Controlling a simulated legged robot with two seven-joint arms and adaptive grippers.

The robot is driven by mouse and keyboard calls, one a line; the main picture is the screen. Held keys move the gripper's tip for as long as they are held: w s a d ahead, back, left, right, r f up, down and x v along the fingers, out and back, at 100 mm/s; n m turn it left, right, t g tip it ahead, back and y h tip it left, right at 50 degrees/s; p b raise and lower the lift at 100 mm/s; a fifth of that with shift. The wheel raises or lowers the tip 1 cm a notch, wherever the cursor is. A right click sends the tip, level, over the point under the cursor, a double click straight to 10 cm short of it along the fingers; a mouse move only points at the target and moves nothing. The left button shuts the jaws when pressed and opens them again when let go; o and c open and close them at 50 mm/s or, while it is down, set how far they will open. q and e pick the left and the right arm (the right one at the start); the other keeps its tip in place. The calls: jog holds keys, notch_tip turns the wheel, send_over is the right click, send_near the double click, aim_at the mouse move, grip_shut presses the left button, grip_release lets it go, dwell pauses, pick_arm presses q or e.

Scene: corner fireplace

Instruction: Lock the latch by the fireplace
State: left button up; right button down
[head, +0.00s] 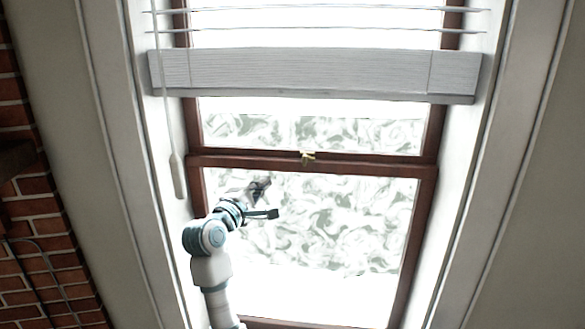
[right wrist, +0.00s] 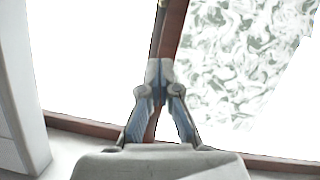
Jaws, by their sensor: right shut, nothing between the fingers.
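The latch (head: 307,157) is a small brass-coloured fitting on the dark red-brown meeting rail (head: 370,160) in the middle of the window. A small bit of brass, likely the latch (right wrist: 162,3), shows at the top edge of the right wrist view. My right gripper (head: 265,182) is in front of the lower pane, below and left of the latch and apart from it. In the right wrist view its fingertips (right wrist: 160,70) meet, with nothing between them, and a wooden window bar shows behind. My left gripper is not in view.
A white blind (head: 310,72) hangs across the upper window. Its cord with a pull (head: 179,176) hangs at the left side. A brick wall (head: 40,225) is at far left. The space in front of the lower pane (head: 345,220) right of my arm is clear.

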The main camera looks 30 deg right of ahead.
aim_at(309, 158)
jog(key=r+m, duration=0.1)
jog(key=s+a+r+y, duration=0.1)
jog(key=shift+s+r+m+y, duration=0.2)
jog(key=shift+r+m+y, duration=0.1)
jog(key=shift+r+m, duration=0.1)
jog(key=shift+d, duration=0.15)
jog(key=w+d+p, duration=0.1)
jog(key=d, duration=0.2)
jog(key=w+d+p, duration=0.1)
jog(key=d, duration=0.3)
jog(key=w+d+p, duration=0.1)
jog(key=w+d, duration=0.1)
jog(key=d, duration=0.2)
jog(key=shift+a, duration=0.15)
jog(key=shift+w, duration=0.1)
